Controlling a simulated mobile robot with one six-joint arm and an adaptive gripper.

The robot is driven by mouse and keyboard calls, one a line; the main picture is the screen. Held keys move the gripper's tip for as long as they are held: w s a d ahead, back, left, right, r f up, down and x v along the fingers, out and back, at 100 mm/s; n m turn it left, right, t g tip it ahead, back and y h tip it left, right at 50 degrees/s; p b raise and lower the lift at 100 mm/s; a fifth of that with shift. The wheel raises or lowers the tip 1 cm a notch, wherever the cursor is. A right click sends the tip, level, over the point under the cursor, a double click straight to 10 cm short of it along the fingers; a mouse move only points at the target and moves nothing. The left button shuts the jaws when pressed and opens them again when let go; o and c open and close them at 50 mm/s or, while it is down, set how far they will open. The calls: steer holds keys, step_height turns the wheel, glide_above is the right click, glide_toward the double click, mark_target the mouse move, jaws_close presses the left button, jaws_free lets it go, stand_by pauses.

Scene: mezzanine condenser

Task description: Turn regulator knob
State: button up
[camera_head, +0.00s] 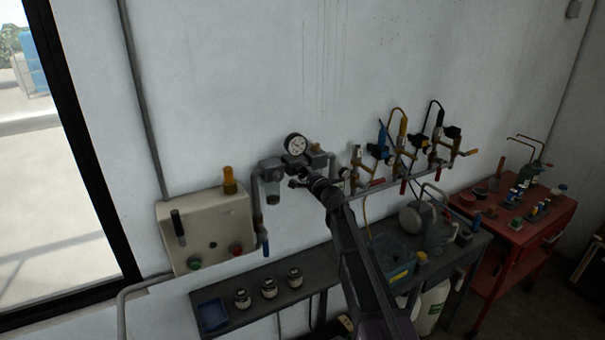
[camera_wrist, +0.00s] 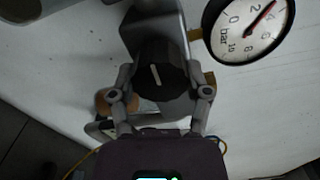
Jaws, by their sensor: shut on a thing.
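The regulator knob (camera_wrist: 160,72) is black and round with a white line mark, seen end-on in the wrist view. The line is close to vertical in that picture, slightly tilted. My gripper (camera_wrist: 160,92) has one finger on each side of the knob and is shut on it. The regulator's grey body (camera_wrist: 150,28) shows behind the knob. In the head view the gauge (camera_head: 295,144) is above my gripper (camera_head: 298,183); my arm hides the knob there.
A filter bowl (camera_head: 271,185) hangs left of the regulator. A beige control box (camera_head: 207,228) is further left. Right along the wall is a pipe with several valves (camera_head: 402,150). Below are a grey shelf (camera_head: 262,312) with jars and a red cart (camera_head: 520,235).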

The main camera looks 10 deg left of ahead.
steer(key=shift+s+a+m, duration=0.1)
steer(key=shift+m, duration=0.5)
steer(key=o, duration=1.1)
steer(key=shift+o, duration=0.2)
steer(key=v, duration=1.2)
steer(key=shift+f, duration=0.1)
